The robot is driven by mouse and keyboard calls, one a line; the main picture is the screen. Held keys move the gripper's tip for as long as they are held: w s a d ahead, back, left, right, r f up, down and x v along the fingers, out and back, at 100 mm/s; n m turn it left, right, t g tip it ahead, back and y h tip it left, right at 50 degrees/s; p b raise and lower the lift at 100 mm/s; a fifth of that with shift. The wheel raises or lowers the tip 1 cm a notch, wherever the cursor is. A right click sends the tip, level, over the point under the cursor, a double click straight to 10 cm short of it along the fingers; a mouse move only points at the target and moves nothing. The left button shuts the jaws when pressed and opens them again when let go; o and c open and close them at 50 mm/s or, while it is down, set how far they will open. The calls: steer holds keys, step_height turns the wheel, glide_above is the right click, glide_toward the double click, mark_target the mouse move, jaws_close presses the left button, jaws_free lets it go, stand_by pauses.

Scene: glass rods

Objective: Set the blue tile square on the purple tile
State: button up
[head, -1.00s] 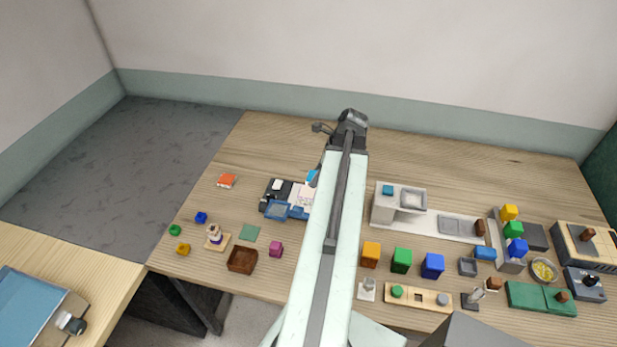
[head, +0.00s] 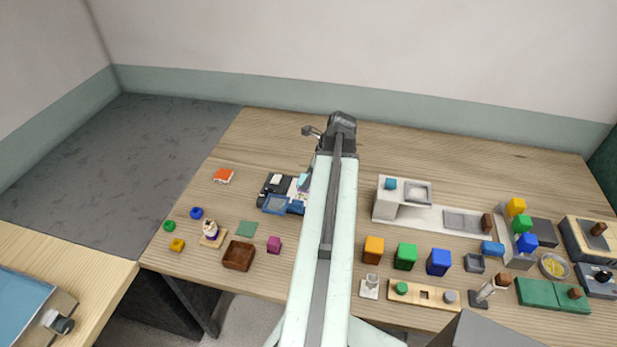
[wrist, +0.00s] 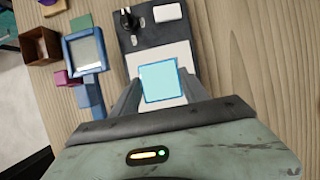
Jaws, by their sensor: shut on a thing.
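My gripper (wrist: 158,88) is shut on the blue tile (wrist: 159,81), a pale cyan square with a darker blue rim, held between the fingers in the wrist view. In the head view the blue tile (head: 304,179) shows only partly, left of my arm. Beyond the tile in the wrist view is a pale, nearly white square (wrist: 146,56), partly covered by the tile. I cannot tell whether this is the purple tile; no plainly purple tile shows. I cannot tell whether the blue tile touches anything below.
A dark device with a white pad (wrist: 167,13) is close beyond the tile. A blue-framed tray (wrist: 86,50) stands to its left, with a brown box (wrist: 38,45) and magenta block (wrist: 62,78) further left. Bare wood (wrist: 245,60) is free on the right.

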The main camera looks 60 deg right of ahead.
steer(key=shift+f, duration=0.25)
steer(key=o, duration=1.6)
steer(key=a+p+v, duration=0.1)
steer(key=p+v, duration=0.6)
steer(key=shift+s+d+r, duration=0.2)
steer(key=shift+d+r, duration=0.2)
steer(key=shift+d, duration=0.15)
steer(key=shift+w, duration=0.1)
